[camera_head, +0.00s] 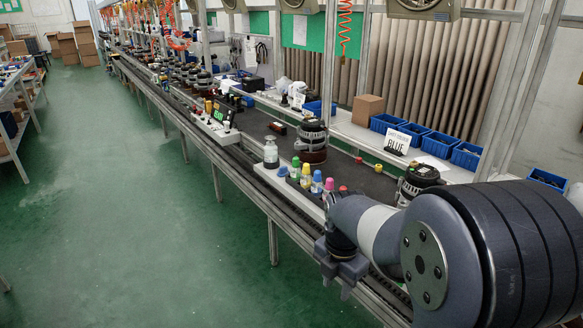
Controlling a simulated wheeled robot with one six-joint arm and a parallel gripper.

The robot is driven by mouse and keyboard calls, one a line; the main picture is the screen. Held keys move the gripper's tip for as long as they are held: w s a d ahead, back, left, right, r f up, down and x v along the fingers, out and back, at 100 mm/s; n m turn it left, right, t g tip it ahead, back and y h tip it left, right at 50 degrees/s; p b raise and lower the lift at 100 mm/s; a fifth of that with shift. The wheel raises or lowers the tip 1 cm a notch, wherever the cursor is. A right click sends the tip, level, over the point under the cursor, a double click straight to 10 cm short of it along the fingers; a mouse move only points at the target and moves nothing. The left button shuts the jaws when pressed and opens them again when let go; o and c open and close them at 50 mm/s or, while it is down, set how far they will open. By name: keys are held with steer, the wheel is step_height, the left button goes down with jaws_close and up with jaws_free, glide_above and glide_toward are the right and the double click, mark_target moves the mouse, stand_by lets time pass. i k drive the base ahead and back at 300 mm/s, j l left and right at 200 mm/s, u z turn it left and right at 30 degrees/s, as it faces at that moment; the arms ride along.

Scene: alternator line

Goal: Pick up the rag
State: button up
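I cannot make out a rag with certainty. A small white crumpled shape (284,84) lies on the back shelf near the middle, too small to tell whether it is cloth. My gripper (340,278) is at the end of my arm at the lower right, over the front edge of the line and well away from that shape. Its fingertips are small and dark, and I cannot tell whether they are open. My arm hides part of the line's near end.
Several bottles with coloured caps (305,175) stand along the front edge beside my arm. Alternators (312,140) sit on the long line. The green floor (130,220) at left is clear.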

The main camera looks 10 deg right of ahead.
mark_target(283, 170)
steer(key=i+j+z, duration=0.65)
steer(key=j, duration=0.25)
steer(key=i+j+z, duration=0.35)
steer(key=j, duration=0.2)
steer(key=i+j+z, duration=0.15)
steer(key=j+z, duration=0.15)
steer(key=j, duration=0.3)
steer(key=i+j+z, duration=0.1)
steer(key=j+z, duration=0.25)
steer(key=j, duration=0.3)
steer(key=j+z, duration=0.3)
steer(key=j, duration=0.4)
steer(key=j+z, duration=0.35)
steer(key=j, duration=0.35)
steer(key=i+j+z, duration=0.1)
steer(key=j+z, duration=0.35)
steer(key=j, duration=0.4)
steer(key=j+z, duration=0.45)
steer(key=j, duration=0.4)
